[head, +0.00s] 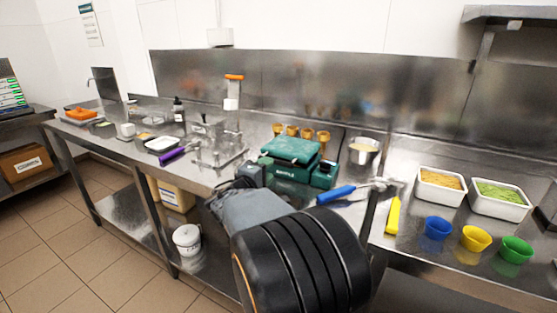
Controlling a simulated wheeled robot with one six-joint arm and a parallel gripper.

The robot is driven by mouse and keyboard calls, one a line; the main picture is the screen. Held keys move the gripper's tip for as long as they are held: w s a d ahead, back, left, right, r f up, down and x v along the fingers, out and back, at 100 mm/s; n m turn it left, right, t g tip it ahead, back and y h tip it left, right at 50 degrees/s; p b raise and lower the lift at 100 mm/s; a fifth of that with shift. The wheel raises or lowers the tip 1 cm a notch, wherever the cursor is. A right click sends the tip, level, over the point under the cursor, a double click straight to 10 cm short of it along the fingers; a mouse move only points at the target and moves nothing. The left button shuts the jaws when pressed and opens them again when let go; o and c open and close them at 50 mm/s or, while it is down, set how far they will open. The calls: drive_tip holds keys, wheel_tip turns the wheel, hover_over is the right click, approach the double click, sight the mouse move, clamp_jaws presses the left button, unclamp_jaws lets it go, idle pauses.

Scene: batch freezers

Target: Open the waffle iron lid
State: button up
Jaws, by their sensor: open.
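The green waffle iron (290,151) stands on the steel counter near the middle of the head view. Its lid lies down over the base, and a label shows on the front. A smaller green block is at its right. My gripper (246,178) is at the iron's front left, at the end of my grey and black arm. The fingers are small and dark here and partly hidden by my arm. They look open, with nothing visible between them. I cannot tell whether they touch the iron. The lid's handle is not clear in this view.
A blue-handled tool (337,194) lies right. White trays (441,187) and coloured cups (437,228) stand farther right.

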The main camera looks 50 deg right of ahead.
sight(288, 152)
drive_tip(key=x, duration=0.7)
drive_tip(key=shift+d+p, duration=0.3)
clamp_jaws()
